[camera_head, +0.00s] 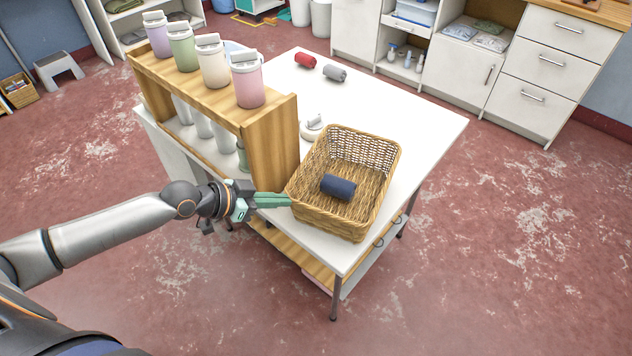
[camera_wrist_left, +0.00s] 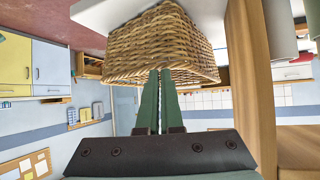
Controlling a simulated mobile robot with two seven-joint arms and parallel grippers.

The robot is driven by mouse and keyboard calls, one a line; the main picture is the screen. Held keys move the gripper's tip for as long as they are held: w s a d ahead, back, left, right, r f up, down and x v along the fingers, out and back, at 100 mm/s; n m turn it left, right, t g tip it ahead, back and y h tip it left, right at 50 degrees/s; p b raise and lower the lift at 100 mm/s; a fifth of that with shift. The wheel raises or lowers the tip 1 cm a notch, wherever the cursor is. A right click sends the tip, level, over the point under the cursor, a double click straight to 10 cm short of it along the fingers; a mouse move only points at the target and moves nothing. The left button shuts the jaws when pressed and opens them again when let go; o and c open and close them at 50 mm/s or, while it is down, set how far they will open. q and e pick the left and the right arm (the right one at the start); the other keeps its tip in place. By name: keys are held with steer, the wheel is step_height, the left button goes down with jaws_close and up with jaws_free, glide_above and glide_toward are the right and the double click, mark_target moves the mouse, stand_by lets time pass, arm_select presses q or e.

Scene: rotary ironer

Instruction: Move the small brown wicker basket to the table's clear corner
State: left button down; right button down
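The brown wicker basket (camera_head: 362,218) stands on the white table (camera_head: 425,125) near its front edge, with a dark blue roll (camera_head: 338,187) lying inside. My left gripper (camera_head: 288,200) reaches in from the left, its green fingers level with the basket's left corner near the rim. In the left wrist view, the fingers (camera_wrist_left: 161,73) lie close together with a thin gap, both tips in front of the basket's outer side (camera_wrist_left: 160,42). I see nothing clamped between them. They look in contact with the basket, but this is hard to tell. My right gripper is out of view.
A wooden shelf (camera_head: 272,140) carrying several pastel canisters (camera_head: 247,80) stands left of the basket. A white lidded item (camera_head: 312,128) sits just behind the basket. Red (camera_head: 305,60) and grey (camera_head: 335,73) rolls lie at the back. The table's right side is bare.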

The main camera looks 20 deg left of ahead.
arm_select(q)
steer(key=shift+s+f, duration=0.15)
steer(key=s+a+r+b, duration=0.1)
steer(key=s+a+b, duration=0.2)
steer(key=s+a, duration=0.4)
steer(key=shift+s+a+r, duration=0.15)
steer(key=shift+s+r, duration=0.05)
steer(key=shift+s, duration=1.05)
steer(key=s+d+f+n+t+p, duration=0.1)
steer(key=s+d+f+p, duration=0.15)
steer(key=d+f, duration=0.8)
steer(key=s+d+f+n+y+p, duration=0.1)
steer(key=s+d+f+n+y, duration=0.3)
steer(key=s+f, duration=0.1)
steer(key=shift+f+n+g, duration=0.3)
